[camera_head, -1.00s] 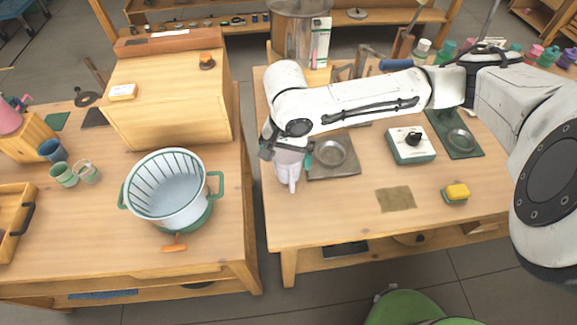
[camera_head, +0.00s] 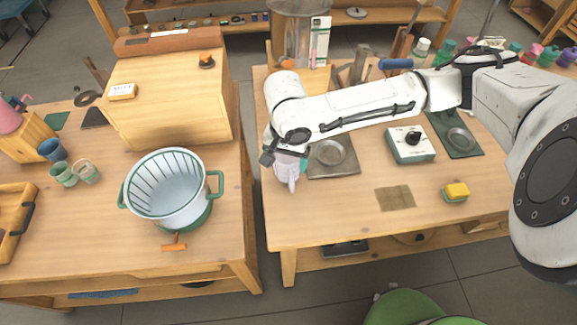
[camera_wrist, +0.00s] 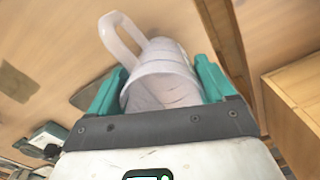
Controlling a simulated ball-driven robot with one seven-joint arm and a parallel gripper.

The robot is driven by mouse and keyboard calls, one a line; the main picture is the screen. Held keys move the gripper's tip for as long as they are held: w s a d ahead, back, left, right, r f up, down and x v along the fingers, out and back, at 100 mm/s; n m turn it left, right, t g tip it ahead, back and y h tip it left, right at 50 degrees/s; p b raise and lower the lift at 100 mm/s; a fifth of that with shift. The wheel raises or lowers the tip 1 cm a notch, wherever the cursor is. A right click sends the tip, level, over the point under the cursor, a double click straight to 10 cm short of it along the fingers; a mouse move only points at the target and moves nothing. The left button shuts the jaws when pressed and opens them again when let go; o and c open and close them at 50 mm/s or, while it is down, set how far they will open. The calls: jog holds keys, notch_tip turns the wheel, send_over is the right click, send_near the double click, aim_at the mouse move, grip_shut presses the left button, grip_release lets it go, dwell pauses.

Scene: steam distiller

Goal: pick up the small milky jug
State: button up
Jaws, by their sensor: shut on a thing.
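The small milky jug (camera_head: 287,172) is a pale, whitish vessel with a loop handle, at the left end of the right-hand table, beside a grey metal plate. My gripper (camera_head: 284,158) is over it and partly hides it. In the wrist view the jug (camera_wrist: 160,75) sits between the two teal fingers of my gripper (camera_wrist: 160,88), which are shut on its sides. Its handle points away from the gripper, to the upper left. I cannot tell for sure whether its base is clear of the table.
A grey plate with a round dish (camera_head: 331,154) lies just right of the jug. A white box with a black knob (camera_head: 411,145), a yellow sponge (camera_head: 457,191) and a brown cloth (camera_head: 395,198) are farther right. A gap separates this table from the left table with a large white basket (camera_head: 165,190).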

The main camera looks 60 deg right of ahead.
jog(key=shift+r, duration=0.1)
jog(key=shift+r, duration=0.55)
jog(key=s+a+r+p, duration=0.2)
jog(key=s+r+p, duration=0.7)
jog(key=s, duration=0.5)
notch_tip(320, 180, up, 3)
jog(key=shift+f, duration=0.1)
